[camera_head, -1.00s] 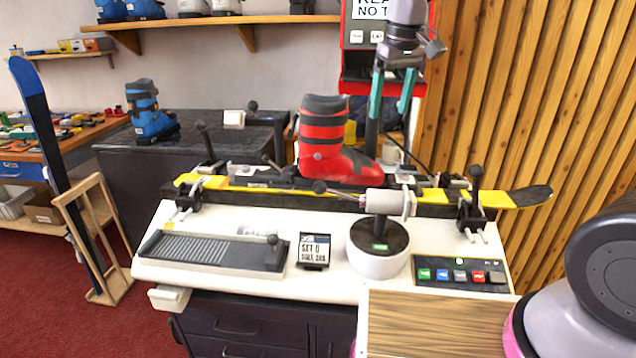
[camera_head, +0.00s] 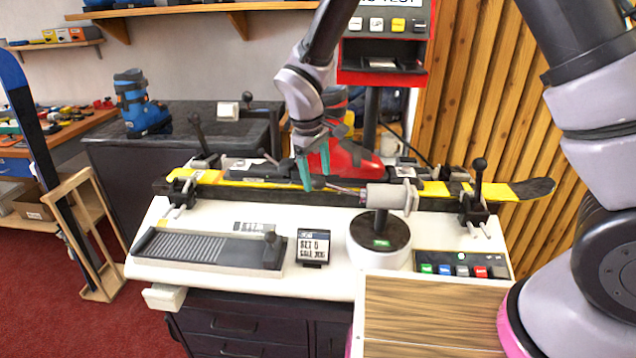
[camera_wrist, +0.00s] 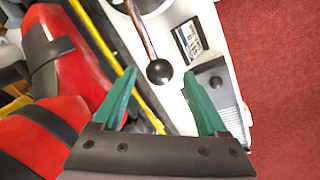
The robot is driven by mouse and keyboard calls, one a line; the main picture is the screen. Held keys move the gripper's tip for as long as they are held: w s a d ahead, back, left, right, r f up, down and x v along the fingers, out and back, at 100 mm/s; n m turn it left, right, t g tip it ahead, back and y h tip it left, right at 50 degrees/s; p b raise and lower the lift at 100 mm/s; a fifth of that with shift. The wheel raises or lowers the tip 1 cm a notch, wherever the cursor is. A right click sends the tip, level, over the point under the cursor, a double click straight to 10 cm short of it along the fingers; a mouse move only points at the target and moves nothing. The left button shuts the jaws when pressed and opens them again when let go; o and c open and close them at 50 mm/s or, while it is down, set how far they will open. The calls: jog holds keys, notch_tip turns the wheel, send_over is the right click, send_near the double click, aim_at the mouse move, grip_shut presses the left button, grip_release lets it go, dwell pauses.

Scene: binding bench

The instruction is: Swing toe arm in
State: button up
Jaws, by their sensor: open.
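The toe arm is a thin rod ending in a black ball knob (camera_head: 318,183), reaching left from a grey cylinder (camera_head: 388,198) on a round white pedestal. In the wrist view the knob (camera_wrist: 159,71) shows between and just ahead of my fingertips, with the rod running up from it. My gripper (camera_head: 312,184) is open, its teal fingers pointing down beside the knob; it also shows in the wrist view (camera_wrist: 160,78). I cannot tell whether the fingers touch the knob. The red boot (camera_head: 345,160) stands on the yellow ski (camera_head: 235,180), partly hidden behind my gripper.
A small sign (camera_head: 313,247) and a ridged tray (camera_head: 205,249) lie on the white bench. A panel of coloured buttons (camera_head: 462,268) is at right. Black-knobbed clamps hold the ski at left and right (camera_head: 478,195). A display post stands behind.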

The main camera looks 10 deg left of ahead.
jog(key=shift+w+d+f, duration=0.1)
jog(key=shift+w+f, duration=0.05)
jog(key=shift+f, duration=0.65)
jog(key=shift+w+d+f, duration=0.1)
jog(key=shift+w+f, duration=0.05)
jog(key=shift+f, duration=0.6)
jog(key=shift+c, duration=0.3)
grip_shut()
